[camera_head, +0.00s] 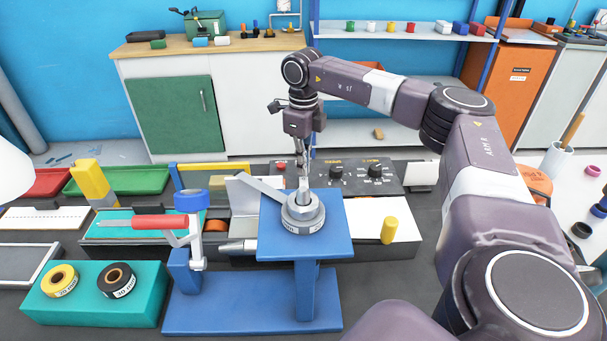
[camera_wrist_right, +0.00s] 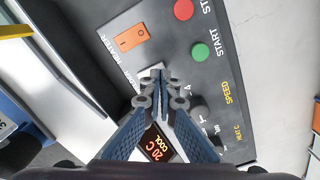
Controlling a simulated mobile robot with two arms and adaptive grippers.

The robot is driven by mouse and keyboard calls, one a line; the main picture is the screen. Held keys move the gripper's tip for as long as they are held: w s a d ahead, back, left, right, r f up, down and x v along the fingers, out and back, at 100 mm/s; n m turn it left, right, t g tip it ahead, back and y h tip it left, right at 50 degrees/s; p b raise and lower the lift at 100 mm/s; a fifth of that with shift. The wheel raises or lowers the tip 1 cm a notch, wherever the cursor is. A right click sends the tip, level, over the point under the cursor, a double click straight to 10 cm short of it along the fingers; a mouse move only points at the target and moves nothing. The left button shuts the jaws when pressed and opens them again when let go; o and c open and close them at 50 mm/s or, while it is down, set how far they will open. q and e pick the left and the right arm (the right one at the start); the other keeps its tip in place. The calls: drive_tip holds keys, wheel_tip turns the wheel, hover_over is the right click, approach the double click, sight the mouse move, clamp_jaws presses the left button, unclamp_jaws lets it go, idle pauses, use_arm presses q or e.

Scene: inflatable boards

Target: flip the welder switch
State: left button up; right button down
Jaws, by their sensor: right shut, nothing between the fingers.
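The welder's black control panel (camera_head: 355,185) lies at the back of the blue-framed machine in the head view. In the wrist view the panel carries an orange rocker switch (camera_wrist_right: 131,39) on a light plate, beside a partly hidden label ending in HEATER. My right gripper (camera_wrist_right: 160,80) is shut and empty, its tips over the panel just below the switch plate and apart from the orange rocker. I cannot tell whether the tips touch the panel. In the head view my right gripper (camera_head: 303,180) points down at the panel, and the switch is hidden there.
The wrist view shows a red button (camera_wrist_right: 184,9), a green button (camera_wrist_right: 200,52) and a lit display (camera_wrist_right: 156,146) near the tips. A blue stand (camera_head: 335,240) with a metal disc is in front. A yellow cylinder (camera_head: 389,230) stands to its right.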

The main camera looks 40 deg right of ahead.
sight(303, 179)
drive_tip(key=shift+f, duration=0.6)
idle(0.7)
drive_tip(key=shift+f+b, duration=0.5)
drive_tip(key=shift+f, duration=0.05)
drive_tip(key=shift+r, duration=0.1)
idle(0.3)
wheel_tip(303, 179, up, 3)
drive_tip(key=p, duration=0.2)
drive_tip(key=shift+p, duration=0.3)
wheel_tip(303, 179, up, 2)
drive_tip(key=shift+r+p, duration=0.15)
drive_tip(key=shift+p, duration=1.1)
drive_tip(key=shift+r+p, duration=0.65)
drive_tip(key=shift+r, duration=0.15)
